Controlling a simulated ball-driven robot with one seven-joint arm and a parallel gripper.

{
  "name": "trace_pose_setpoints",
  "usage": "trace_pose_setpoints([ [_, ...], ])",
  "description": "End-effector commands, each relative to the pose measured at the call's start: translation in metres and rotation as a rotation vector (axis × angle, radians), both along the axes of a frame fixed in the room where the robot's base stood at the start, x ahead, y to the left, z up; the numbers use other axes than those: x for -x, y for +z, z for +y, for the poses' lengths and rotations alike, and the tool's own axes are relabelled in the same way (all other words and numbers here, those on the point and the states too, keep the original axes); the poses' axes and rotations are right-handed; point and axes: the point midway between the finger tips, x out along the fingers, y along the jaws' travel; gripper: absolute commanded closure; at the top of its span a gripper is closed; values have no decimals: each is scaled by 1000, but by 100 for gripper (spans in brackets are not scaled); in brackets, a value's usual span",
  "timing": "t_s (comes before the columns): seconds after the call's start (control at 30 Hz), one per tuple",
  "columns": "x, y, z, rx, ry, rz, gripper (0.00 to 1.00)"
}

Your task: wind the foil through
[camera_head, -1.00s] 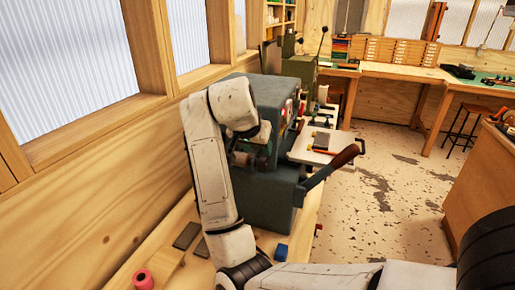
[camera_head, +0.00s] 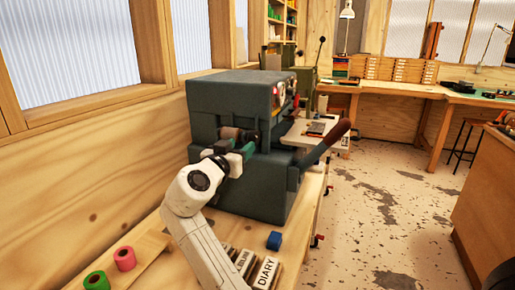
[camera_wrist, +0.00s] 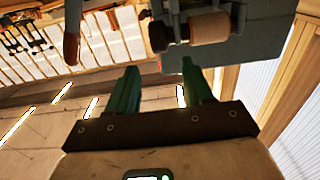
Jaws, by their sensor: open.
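The dark grey-green machine (camera_head: 240,105) stands on the bench, and its upper part also shows in the wrist view (camera_wrist: 255,65). A brownish foil roll (camera_wrist: 210,27) is mounted on it, with a dark knob (camera_wrist: 160,36) at its left end in the wrist view. In the head view the roll (camera_head: 231,133) sits just above my gripper (camera_head: 238,157). My gripper's green fingers (camera_wrist: 158,82) are apart with nothing between them, below and apart from the roll in the wrist view. The brown-handled lever (camera_head: 335,133) sticks out on the machine's right. The foil's path inside is hidden.
A pink roll (camera_head: 125,258) and a green roll (camera_head: 96,281) stand on the bench at lower left. A blue block (camera_head: 274,240) and lettered blocks (camera_head: 266,272) lie in front of the machine, close to my arm. The wooden wall and windows close off the left.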

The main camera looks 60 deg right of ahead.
Motion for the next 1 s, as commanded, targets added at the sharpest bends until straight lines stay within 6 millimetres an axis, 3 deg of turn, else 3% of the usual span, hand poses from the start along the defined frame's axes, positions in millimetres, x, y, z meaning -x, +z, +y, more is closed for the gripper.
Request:
trace_pose_setpoints([
  [0.17,-1,2,-18,1,-2,1,49],
  [0.6,-7,2,-91,-1,-2,1,49],
  [1.0,-8,1,-107,0,0,-1,49],
])
